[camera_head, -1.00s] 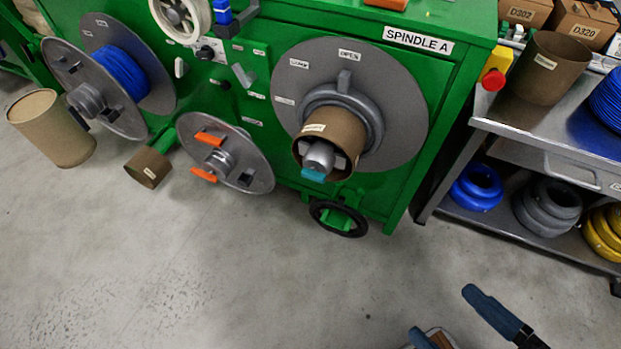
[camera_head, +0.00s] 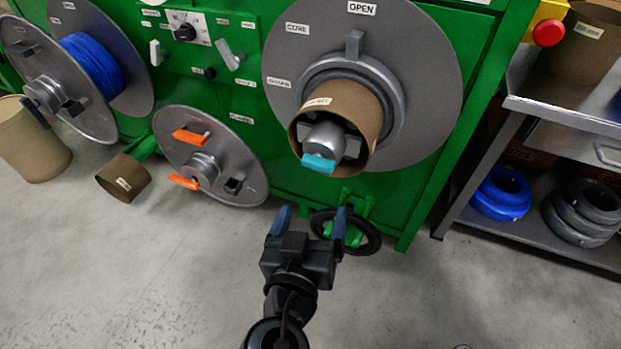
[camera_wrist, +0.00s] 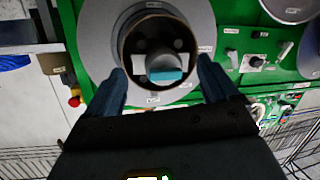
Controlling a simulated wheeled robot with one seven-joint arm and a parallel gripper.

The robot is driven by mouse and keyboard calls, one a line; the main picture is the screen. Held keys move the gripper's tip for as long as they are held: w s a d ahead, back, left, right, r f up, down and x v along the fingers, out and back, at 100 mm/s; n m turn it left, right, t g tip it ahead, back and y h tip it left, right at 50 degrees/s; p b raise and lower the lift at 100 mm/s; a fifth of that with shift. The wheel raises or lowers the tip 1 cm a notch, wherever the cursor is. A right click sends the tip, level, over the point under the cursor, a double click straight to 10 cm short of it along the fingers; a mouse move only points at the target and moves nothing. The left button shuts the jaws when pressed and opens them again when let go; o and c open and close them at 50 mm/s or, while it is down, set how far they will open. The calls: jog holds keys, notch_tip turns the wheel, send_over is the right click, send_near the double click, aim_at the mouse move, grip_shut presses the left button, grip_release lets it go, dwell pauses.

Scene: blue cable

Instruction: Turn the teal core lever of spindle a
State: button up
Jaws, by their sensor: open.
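The teal core lever (camera_head: 318,163) sits at the lower front of the grey spindle hub (camera_head: 325,137), inside a brown cardboard core (camera_head: 350,104) on spindle a's large grey disc (camera_head: 425,95). It also shows in the wrist view (camera_wrist: 166,76), between the fingers in the picture. A grey tab on the disc points up at the OPEN label (camera_head: 361,8). My gripper (camera_head: 312,212) is open and empty, below the core in the head view and apart from the lever. In the wrist view my gripper (camera_wrist: 165,85) has a finger on each side of the core's image.
A grey flange with orange levers (camera_head: 208,158) is left of the core, with a short cardboard tube (camera_head: 124,177) beside it. A black handwheel (camera_head: 372,238) is low behind my gripper. A shelf with cable coils (camera_head: 500,193) and a red stop button (camera_head: 548,33) are right.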

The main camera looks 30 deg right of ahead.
aim_at(316, 165)
jog(key=shift+w+d+r+m+g+h+b, duration=0.15)
jog(key=shift+w+d+r+m+h+b, duration=0.25)
jog(key=shift+w+d+r+m+h, duration=0.55)
jog(key=shift+w+d+r+m+g+h+b, duration=0.1)
jog(key=shift+w+d+r+m+h+b, duration=0.35)
jog(key=shift+w, duration=0.9)
jog(key=shift+w+d+r+m+g+h+b, duration=0.15)
jog(key=shift+w+d+r+m+h+b, duration=0.3)
jog(key=shift+w+d+m, duration=0.5)
jog(key=shift+w, duration=0.2)
jog(key=c, duration=1.1)
jog(key=shift+o, duration=0.2)
jog(key=shift+r+n, duration=0.1)
jog(key=shift+n, duration=0.15)
